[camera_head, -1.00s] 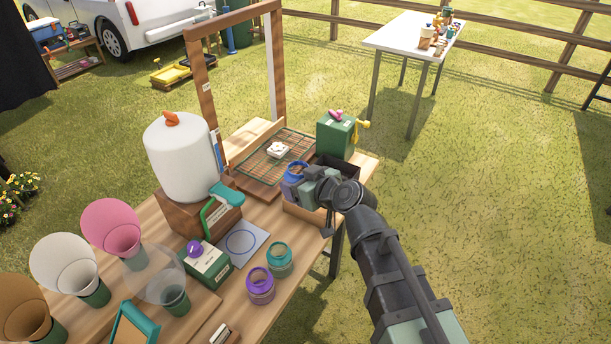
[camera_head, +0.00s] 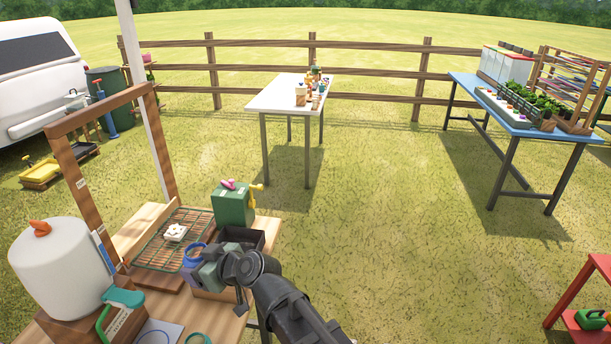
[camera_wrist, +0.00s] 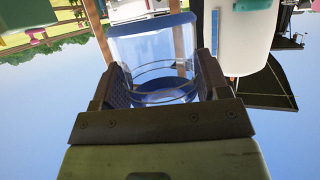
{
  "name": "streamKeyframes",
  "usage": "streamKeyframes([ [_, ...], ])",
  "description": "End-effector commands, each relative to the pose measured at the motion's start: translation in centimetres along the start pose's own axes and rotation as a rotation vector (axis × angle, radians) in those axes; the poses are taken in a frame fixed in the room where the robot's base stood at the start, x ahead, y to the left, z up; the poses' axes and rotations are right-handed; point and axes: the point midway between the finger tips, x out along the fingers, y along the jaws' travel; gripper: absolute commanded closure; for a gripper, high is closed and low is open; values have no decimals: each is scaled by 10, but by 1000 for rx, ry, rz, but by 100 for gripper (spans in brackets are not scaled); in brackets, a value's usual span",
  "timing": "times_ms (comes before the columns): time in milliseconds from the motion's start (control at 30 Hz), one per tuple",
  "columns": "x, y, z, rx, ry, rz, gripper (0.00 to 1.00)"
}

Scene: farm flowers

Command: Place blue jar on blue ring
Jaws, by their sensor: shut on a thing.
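The blue jar (camera_head: 194,256) is a clear jar with a blue rim. My gripper (camera_head: 205,265) is shut on it. In the wrist view, the jar (camera_wrist: 155,65) sits between the two fingers of my gripper (camera_wrist: 158,92), with a darker blue band low in it. In the head view, the jar is by the front corner of the wire rack, near the dark open box; I cannot tell its height above the table. The blue ring (camera_head: 153,336) is drawn on a pale square plate, partly cut off by the bottom edge of the head view, nearer the viewer than the jar.
A white tank (camera_head: 62,268) with a teal tap stands left of the ring. A wire rack (camera_head: 172,240) with a wooden frame lies behind the jar. A green box (camera_head: 233,206) and dark open box (camera_head: 243,238) are close right. A teal jar rim (camera_head: 198,339) shows below.

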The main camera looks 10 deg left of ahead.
Motion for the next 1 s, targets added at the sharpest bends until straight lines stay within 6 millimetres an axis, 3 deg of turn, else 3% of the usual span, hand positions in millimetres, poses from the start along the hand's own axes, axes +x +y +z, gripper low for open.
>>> streamKeyframes([
  [133,1,0,3,0,0,0,65],
  [233,8,0,18,0,0,0,65],
  [633,57,0,138,0,1,1,65],
  [733,62,0,150,0,1,2,65],
  [900,62,0,149,0,1,2,65],
  [1000,69,0,167,0,1,2,65],
])
